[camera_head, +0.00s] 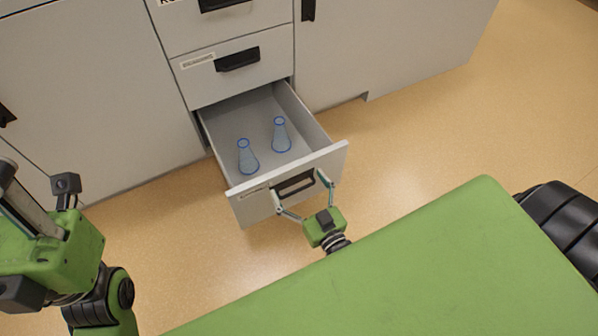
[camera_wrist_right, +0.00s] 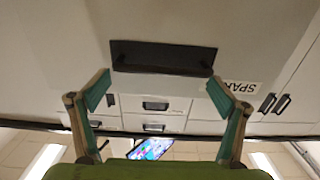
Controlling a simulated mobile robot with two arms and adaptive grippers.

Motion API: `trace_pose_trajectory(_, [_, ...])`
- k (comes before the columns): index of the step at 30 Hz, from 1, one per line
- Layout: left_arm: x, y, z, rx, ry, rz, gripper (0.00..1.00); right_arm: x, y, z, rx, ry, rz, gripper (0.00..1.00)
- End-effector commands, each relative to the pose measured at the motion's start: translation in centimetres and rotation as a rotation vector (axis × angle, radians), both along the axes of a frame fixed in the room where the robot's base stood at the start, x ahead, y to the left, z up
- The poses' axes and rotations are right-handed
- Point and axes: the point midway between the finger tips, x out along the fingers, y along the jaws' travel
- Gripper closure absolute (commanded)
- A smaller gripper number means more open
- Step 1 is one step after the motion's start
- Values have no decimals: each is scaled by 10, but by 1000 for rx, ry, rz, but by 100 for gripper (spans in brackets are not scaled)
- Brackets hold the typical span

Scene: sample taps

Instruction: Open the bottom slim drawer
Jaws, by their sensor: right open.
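The bottom slim drawer (camera_head: 240,205) is pulled well out of the grey cabinet, its inside showing in the head view. Its dark handle (camera_head: 295,184) is on the front panel, and the handle also shows in the right wrist view (camera_wrist_right: 163,57). My right gripper (camera_head: 301,194) is open, its fingers spread to either side of the handle; contact with the front cannot be told. In the right wrist view, the open fingers (camera_wrist_right: 160,90) show below the handle with a gap between them. My left gripper (camera_head: 50,250) is at the far left, away from the drawer, its fingers unclear.
Two bluish flasks, one left (camera_head: 247,157) and one right (camera_head: 281,135), stand upright inside the drawer. A closed drawer (camera_head: 235,70) is directly above. Flat cabinet doors (camera_head: 85,110) flank the stack. Tan floor (camera_head: 420,140) is clear to the right.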

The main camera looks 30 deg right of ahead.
Motion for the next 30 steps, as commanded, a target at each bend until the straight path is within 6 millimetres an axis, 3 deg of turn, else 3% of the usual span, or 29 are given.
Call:
trace_pose_trajectory(9, [0,0,0,-1,-1,0,60,-1,-1,48,1,-2,-2,9])
trace_pose_trajectory(15, [0,0,0,-1,-1,0,60,0,-2,70,1,-1,-3,9])
trace_pose_trajectory(30, [0,0,0,-1,-2,0,60,0,-2,78,-1,0,-3,9])
